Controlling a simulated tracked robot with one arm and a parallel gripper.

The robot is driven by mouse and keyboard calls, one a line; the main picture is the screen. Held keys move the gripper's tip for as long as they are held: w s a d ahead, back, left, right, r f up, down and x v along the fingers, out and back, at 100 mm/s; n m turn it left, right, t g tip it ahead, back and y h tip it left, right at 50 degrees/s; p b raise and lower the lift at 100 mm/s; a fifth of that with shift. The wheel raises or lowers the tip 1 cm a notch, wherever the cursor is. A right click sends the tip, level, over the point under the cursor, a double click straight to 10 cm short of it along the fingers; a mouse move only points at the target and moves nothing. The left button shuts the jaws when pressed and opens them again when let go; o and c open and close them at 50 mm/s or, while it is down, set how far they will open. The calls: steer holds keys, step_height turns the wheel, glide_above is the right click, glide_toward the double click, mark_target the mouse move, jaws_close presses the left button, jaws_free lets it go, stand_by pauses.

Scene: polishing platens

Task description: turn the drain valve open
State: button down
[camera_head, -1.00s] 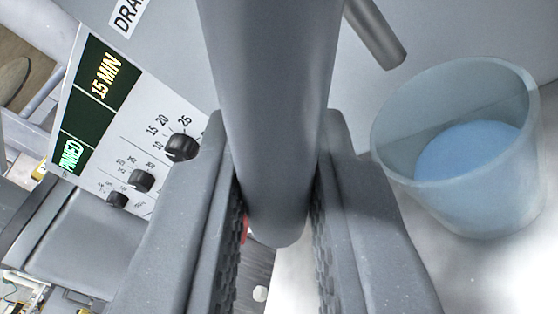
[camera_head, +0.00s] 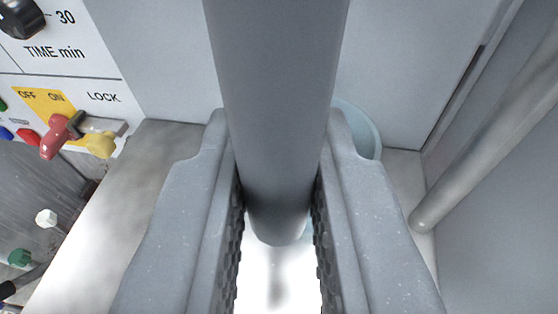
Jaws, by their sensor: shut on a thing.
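A thick grey rounded bar (camera_head: 278,100), which looks like the drain valve's lever, runs down from the top edge of the view. Its rounded end lies between the ridged finger pads of my gripper (camera_head: 279,240). My gripper is shut on the bar, one finger on each side. The bar's far end and the valve body are out of the frame. A pale blue-grey bucket (camera_head: 360,130) stands behind the bar and the right finger, mostly hidden. Its contents cannot be seen.
A control panel at the left has a black knob (camera_head: 20,18) marked TIME min and a red-and-yellow OFF/ON switch with a metal lock piece (camera_head: 100,124). A grey round tube (camera_head: 485,145) slants at the right. Grey walls close in the back and right.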

steer(key=shift+d, duration=0.1)
stand_by(0.5)
steer(key=c, duration=1.4)
jaws_free()
steer(key=shift+s, duration=0.15)
steer(key=p+v, duration=0.1)
steer(key=v, duration=1.2)
steer(key=shift+s, duration=0.2)
steer(key=shift+r, duration=0.15)
